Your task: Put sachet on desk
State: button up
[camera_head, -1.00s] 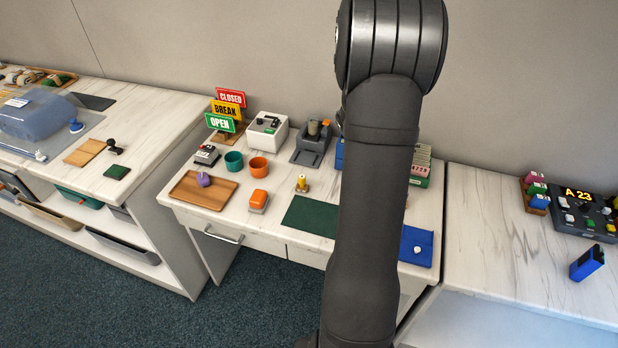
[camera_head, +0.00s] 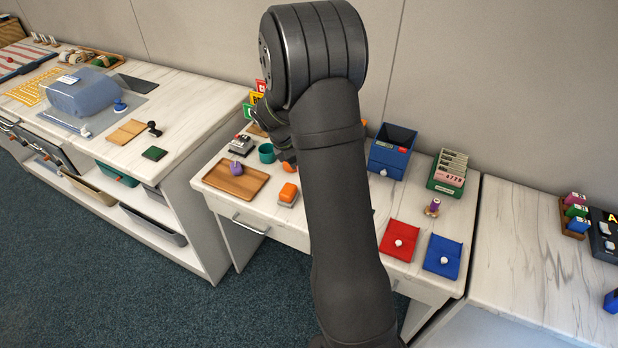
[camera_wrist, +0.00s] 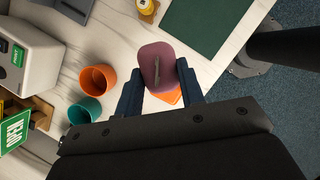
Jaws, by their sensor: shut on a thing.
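In the wrist view a mauve, rounded flat piece with a dark strip across it, which looks like the sachet (camera_wrist: 157,62), sits between the fingers of my gripper (camera_wrist: 159,72). My gripper is shut on it. The white marbled desk (camera_wrist: 120,32) lies below, and I cannot tell the height of the sachet above it. In the head view the desk (camera_head: 400,203) is in the middle. My arm hides the sachet and most of my gripper there.
Under the sachet is an orange stapler-like thing (camera_wrist: 172,97). An orange cup (camera_wrist: 98,79) and a teal cup (camera_wrist: 85,110) stand beside it. A wooden tray (camera_head: 252,187) holds a purple thing.

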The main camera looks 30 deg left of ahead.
send_over(272, 191)
jog(key=f, duration=0.6)
jog(key=shift+s+a+f, duration=0.35)
jog(key=shift+s+f, duration=0.05)
jog(key=shift+a+f, duration=0.1)
jog(key=shift+f, duration=1.95)
jog(key=shift+f, duration=0.15)
jog(key=o, duration=0.7)
jog(key=shift+c, duration=0.2)
jog(key=v, duration=1.2)
